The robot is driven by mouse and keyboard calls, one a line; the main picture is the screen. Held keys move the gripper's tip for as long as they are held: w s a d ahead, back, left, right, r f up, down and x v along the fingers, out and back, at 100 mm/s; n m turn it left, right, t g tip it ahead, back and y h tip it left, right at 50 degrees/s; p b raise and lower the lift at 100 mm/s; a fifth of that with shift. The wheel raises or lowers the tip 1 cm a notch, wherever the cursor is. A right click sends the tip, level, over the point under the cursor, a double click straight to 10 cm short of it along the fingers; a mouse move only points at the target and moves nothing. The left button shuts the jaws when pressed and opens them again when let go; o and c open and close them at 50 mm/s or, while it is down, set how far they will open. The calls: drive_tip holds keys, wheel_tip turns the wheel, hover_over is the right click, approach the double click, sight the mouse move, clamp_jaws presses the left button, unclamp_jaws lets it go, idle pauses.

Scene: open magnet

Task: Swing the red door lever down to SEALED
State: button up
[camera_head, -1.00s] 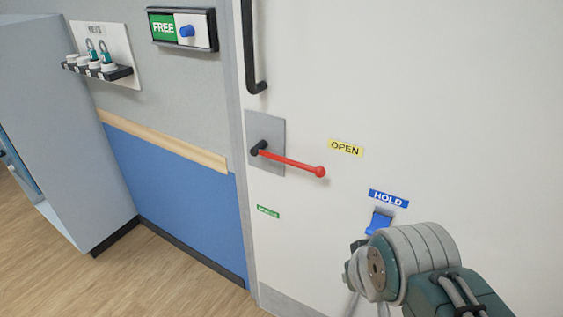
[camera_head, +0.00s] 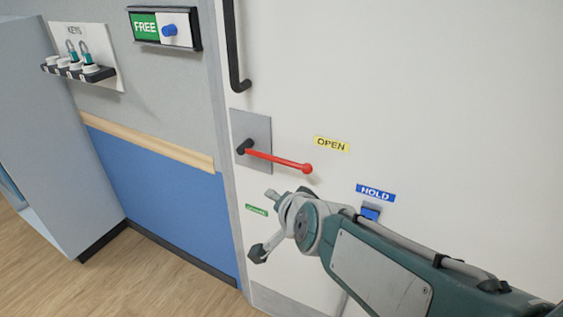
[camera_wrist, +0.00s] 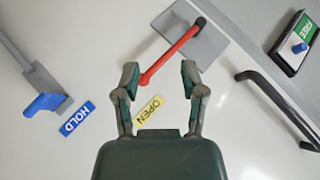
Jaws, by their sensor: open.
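The red door lever (camera_head: 280,160) sticks out to the right from a black pivot on a grey plate (camera_head: 262,128). It slopes slightly down, and its round tip is just below and left of the yellow OPEN label (camera_head: 331,144). A small green label (camera_head: 256,210), too small to read, is lower on the door. My gripper (camera_head: 268,222) is below the lever in the head view. In the wrist view my gripper (camera_wrist: 161,78) is open, and the red lever's (camera_wrist: 172,54) tip end appears between its fingers. I see no clear contact.
A blue HOLD label (camera_head: 375,192) and a blue catch (camera_head: 370,212) are right of the lever, partly behind my arm. A black door handle (camera_head: 235,50) is above. A FREE slider sign (camera_head: 165,28) and a key rack (camera_head: 78,70) hang on the left wall.

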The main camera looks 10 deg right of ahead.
sight(282, 163)
drive_tip(key=w+d+f+m+t+h, duration=0.1)
drive_tip(key=w+m+h, duration=0.1)
drive_tip(key=w+m, duration=0.2)
drive_tip(key=w+d+f+m+t+h, duration=0.1)
drive_tip(key=w+m, duration=0.3)
drive_tip(key=w, duration=0.4)
drive_tip(key=w+d+f+m+t+h, duration=0.1)
drive_tip(key=w+f+m+t+h, duration=0.1)
drive_tip(key=w, duration=0.4)
drive_tip(key=shift+w+d+m+h, duration=0.15)
drive_tip(key=shift+d+m+h, duration=0.1)
drive_tip(key=shift+m, duration=0.45)
drive_tip(key=shift+w+d+m+h, duration=0.15)
drive_tip(key=shift+m+h, duration=0.1)
drive_tip(key=shift+m, duration=0.45)
clamp_jaws()
